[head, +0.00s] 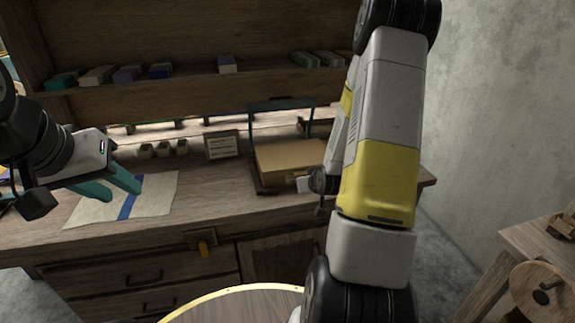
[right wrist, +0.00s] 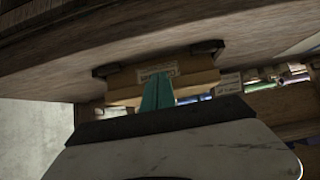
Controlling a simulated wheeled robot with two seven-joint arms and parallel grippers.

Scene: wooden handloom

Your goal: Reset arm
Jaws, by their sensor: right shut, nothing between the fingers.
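My left gripper (head: 123,193) has teal fingers that stand apart. They are over a pale cloth (head: 155,200) with a blue stripe on the workbench, and nothing shows between them. My right arm rises large across the right of the middle in the head view and hides its own gripper there. In the right wrist view my right gripper (right wrist: 158,82) shows its teal fingers pressed together and empty. I cannot tell whether the fingers touch the box.
The workbench (head: 210,190) holds a tan block in a dark frame (head: 285,155), small cups (head: 163,150) and a framed card (head: 221,146). A shelf (head: 190,93) behind carries coloured blocks. A round wooden top (head: 240,305) is in front. A side table (head: 520,240) stands at right.

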